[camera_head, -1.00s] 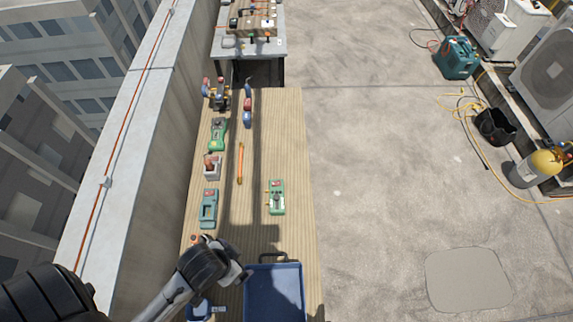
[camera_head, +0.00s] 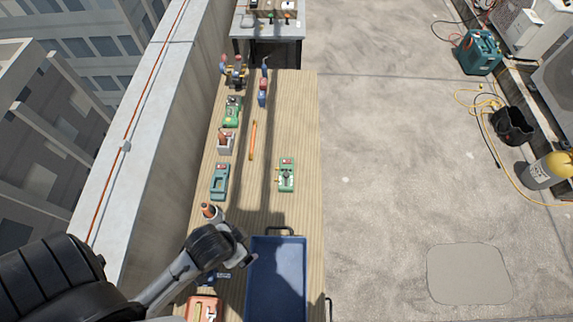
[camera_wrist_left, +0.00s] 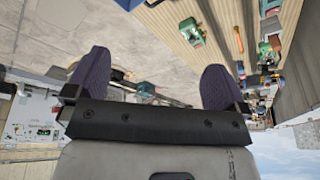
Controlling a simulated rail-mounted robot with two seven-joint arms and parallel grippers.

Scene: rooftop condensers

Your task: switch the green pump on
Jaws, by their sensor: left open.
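A green device with a red label and dark top parts (camera_head: 286,174), likely the green pump, sits on the right half of the wooden bench. It also shows in the left wrist view (camera_wrist_left: 192,32). A similar green device (camera_head: 232,111) lies farther off near the wall, and a teal one (camera_head: 220,181) sits nearer on the left. I cannot tell the pump's switch state. My left gripper (camera_head: 246,258) is by the blue tray's left edge, nearer me than the pump and apart from it. In the wrist view its jaws (camera_wrist_left: 155,85) are open and empty. My right gripper is not in view.
A blue tray (camera_head: 277,284) stands in front. An orange rod (camera_head: 253,140), a small box (camera_head: 226,143) and a red-topped item (camera_head: 203,308) are on the bench (camera_head: 305,120). A parapet runs left. The bench is bare around the right-hand green device.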

